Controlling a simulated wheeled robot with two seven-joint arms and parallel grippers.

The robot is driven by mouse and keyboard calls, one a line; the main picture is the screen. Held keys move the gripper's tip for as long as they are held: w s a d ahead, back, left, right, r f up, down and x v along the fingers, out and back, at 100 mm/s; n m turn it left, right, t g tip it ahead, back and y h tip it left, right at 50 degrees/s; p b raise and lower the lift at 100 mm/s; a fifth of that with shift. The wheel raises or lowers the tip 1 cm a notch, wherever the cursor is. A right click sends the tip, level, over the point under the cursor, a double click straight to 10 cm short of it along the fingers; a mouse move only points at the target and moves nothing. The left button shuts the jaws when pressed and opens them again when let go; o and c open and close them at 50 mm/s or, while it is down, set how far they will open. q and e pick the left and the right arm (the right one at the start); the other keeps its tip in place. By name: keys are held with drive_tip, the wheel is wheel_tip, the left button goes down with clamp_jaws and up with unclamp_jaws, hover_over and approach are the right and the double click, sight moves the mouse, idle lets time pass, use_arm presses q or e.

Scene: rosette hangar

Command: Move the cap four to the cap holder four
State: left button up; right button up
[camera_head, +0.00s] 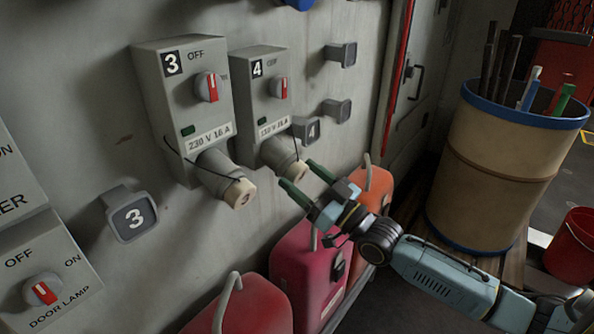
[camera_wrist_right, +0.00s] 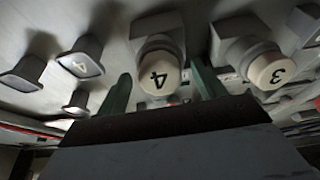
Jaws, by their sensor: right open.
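Cap four is cream-coloured and sits on the socket under the box marked 4 (camera_head: 262,90). In the right wrist view its face with the number 4 (camera_wrist_right: 159,74) shows between my fingers. In the head view the cap (camera_head: 297,171) is just left of my fingertips. My right gripper (camera_head: 302,176) is open, with green fingertips pointing at the cap, and I cannot tell whether they touch it. Cap holder four (camera_head: 307,131) is a grey wall bracket marked 4, right of the box and above the gripper. My left gripper is not in view.
Cap three (camera_head: 240,193) sits on the socket under box 3 (camera_head: 185,100). Cap holder three (camera_head: 131,214) is empty at the left. Two more grey holders, one (camera_head: 341,54) above another (camera_head: 337,110), are on the wall. Red canisters (camera_head: 307,268) stand below, and a barrel (camera_head: 502,160) stands right.

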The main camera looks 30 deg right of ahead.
idle(0.6)
drive_tip(key=c, duration=1.3)
drive_tip(key=shift+p+v, duration=0.6)
drive_tip(key=shift+v, duration=2.4)
